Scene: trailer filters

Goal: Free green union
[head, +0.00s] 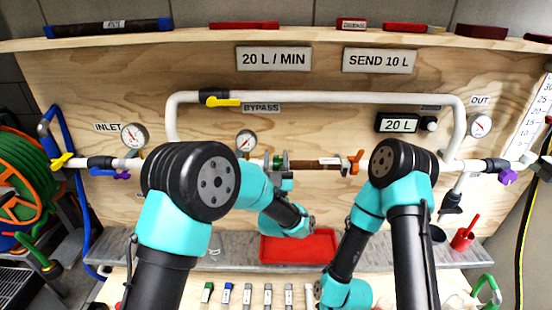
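The green union (278,161) sits on the middle pipe run, at the left end of a brown filter section (318,165). My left gripper (280,167) is up at the green union, reaching it from below, with grey finger parts close to it. The fingers partly cover the union, and I cannot tell whether they are shut on it or only around it. An orange union (355,162) is at the right end of the filter section. My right arm is folded low at the right, and its gripper does not show.
A yellow-handled bypass valve (222,101) is on the upper pipe. A gauge (246,141) stands just left of the green union. A red tray (300,247) lies on the grey ledge below. Several tagged tools (248,293) line the front. A red cup (462,239) is at right.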

